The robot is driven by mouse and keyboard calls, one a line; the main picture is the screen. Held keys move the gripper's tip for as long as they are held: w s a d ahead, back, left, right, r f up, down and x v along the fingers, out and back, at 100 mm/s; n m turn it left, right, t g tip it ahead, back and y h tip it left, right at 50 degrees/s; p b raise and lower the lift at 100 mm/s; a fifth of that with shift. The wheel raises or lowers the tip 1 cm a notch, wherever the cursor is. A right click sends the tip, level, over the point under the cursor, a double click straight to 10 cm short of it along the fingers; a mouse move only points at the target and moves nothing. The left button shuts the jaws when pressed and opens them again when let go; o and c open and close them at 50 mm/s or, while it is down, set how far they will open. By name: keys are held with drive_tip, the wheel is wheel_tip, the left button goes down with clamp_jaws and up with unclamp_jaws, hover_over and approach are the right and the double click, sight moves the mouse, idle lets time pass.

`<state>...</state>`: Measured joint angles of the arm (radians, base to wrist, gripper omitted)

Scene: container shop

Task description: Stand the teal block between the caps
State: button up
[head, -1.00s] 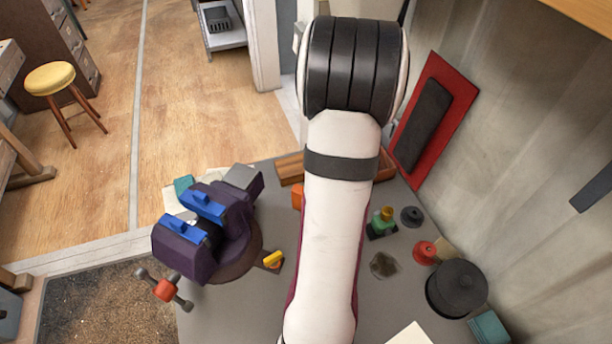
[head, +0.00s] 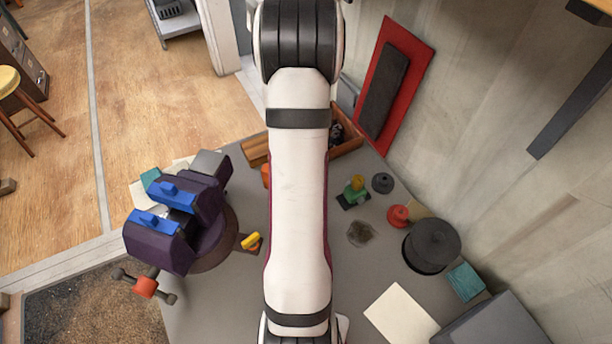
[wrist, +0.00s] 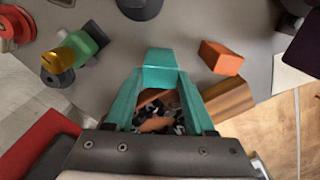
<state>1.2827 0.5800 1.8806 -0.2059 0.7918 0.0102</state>
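The purple vise (head: 160,248) stands at the left of the grey bench in the head view. Its two blue caps, the far one (head: 178,200) and the near one (head: 155,222), sit on the jaws with a gap between them. In the wrist view my gripper (wrist: 160,85) has teal fingers, and a teal block (wrist: 160,66) spans the space between their tips, so it appears shut on it. The block is above the bench, near the wooden tray. In the head view my arm hides the gripper and block.
The wooden tray (head: 257,151) holds small dark parts. An orange block (wrist: 221,57) lies beside it. Right of my arm are a green and yellow piece (head: 354,192), a red knob (head: 398,216), a dark round pot (head: 432,245) and a teal box (head: 465,283). Another teal piece (head: 150,178) lies behind the vise.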

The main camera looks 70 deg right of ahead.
clamp_jaws()
drive_tip(key=shift+r, duration=0.1)
drive_tip(key=shift+r, duration=2.4)
